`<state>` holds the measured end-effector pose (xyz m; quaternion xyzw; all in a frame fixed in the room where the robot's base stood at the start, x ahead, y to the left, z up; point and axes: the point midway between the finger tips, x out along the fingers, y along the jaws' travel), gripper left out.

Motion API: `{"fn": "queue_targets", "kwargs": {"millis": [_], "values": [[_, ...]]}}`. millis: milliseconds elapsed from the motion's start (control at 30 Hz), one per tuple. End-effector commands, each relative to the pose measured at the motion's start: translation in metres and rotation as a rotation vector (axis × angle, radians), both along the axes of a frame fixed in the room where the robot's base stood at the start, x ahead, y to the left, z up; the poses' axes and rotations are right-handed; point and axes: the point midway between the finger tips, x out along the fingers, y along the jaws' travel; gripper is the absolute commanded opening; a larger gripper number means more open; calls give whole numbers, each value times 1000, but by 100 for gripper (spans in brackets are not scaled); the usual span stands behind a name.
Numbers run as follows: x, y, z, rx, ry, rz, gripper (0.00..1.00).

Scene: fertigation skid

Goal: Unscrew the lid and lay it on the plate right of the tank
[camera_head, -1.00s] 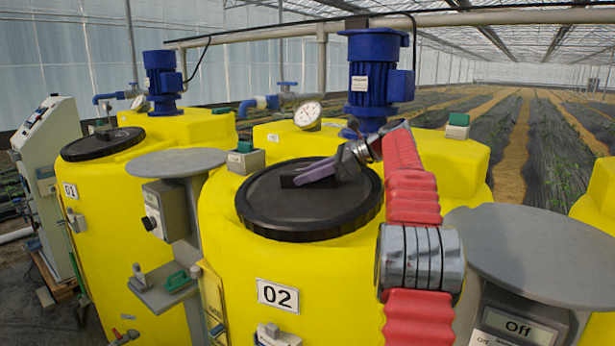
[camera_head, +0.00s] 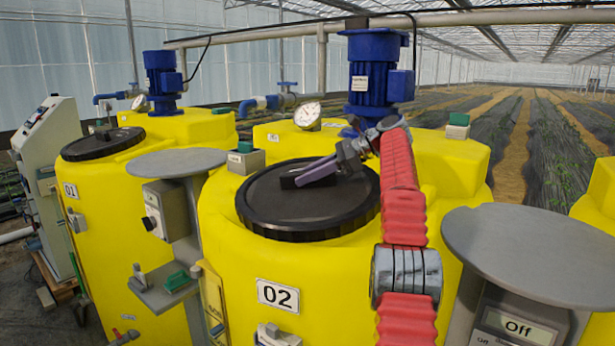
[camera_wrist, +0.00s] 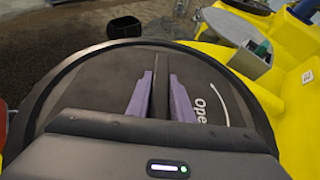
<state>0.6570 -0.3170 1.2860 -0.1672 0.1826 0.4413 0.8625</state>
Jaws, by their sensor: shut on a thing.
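The black round lid (camera_head: 290,211) sits on top of the yellow tank marked 02 (camera_head: 239,278). My gripper (camera_head: 301,177) reaches in from the right over the lid. Its purple fingers are shut on the lid's raised bar. In the wrist view my gripper (camera_wrist: 161,98) has one finger on each side of the bar, and the lid (camera_wrist: 85,88) fills the middle, with part of the word "Open" and a curved white line to the right. The grey round plate (camera_head: 535,250) right of the tank is empty.
Another grey plate (camera_head: 176,162) stands left of the tank. A blue motor (camera_head: 372,75) and a pressure gauge (camera_head: 308,115) rise behind the lid. A small box with a green top (camera_head: 245,159) is near the lid's back left. Tank 01 (camera_head: 92,210) stands at left.

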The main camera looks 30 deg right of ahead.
Motion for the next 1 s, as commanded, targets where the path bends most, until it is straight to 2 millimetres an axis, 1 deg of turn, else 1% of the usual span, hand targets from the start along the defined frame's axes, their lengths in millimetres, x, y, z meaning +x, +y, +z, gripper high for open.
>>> {"fn": "queue_targets", "kwargs": {"millis": [33, 100, 133, 400, 567, 833, 1000], "values": [[1, 0, -4, 2, 5, 1, 0], [1, 0, -4, 1, 6, 1, 0], [1, 0, -4, 1, 6, 1, 22], [0, 0, -2, 0, 3, 1, 41], [0, 0, -1, 0, 2, 1, 42], [0, 0, -1, 0, 2, 1, 60], [0, 0, -1, 0, 2, 0, 61]]}}
